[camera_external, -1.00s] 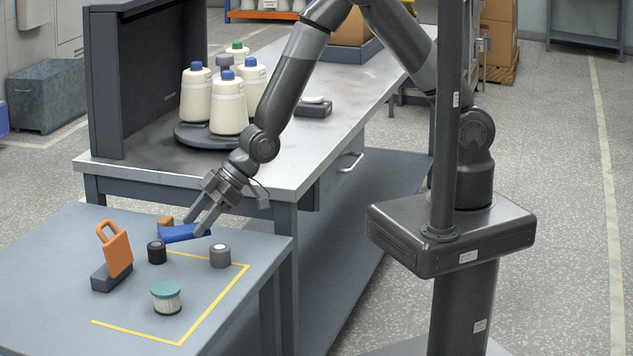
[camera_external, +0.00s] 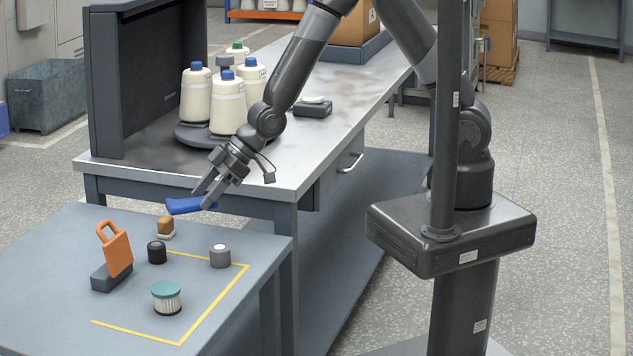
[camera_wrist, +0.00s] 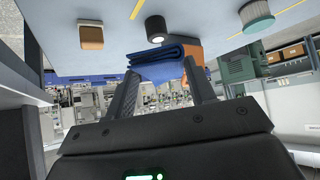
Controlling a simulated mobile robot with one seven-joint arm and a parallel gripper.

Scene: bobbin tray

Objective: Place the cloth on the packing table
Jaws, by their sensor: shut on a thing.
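My gripper (camera_external: 208,196) is shut on a folded blue cloth (camera_external: 184,206). It holds the cloth in the air above the back edge of the near blue-grey table (camera_external: 60,270). In the wrist view the cloth (camera_wrist: 155,58) sits between the two fingers of my gripper (camera_wrist: 160,78). The fingers hide part of the cloth. Behind the near table stands a metal-topped table (camera_external: 350,110) with a dark upright cabinet at its left end. I cannot tell which of the two is called the packing table.
On the near table are an orange padlock-shaped piece (camera_external: 118,254), a black cylinder (camera_external: 157,253), a grey cylinder (camera_external: 220,256), a teal-lidded filter (camera_external: 166,298) and a brown-topped block (camera_external: 165,227). Yellow tape (camera_external: 215,309) marks a corner. White bobbins (camera_external: 229,108) stand on the metal table.

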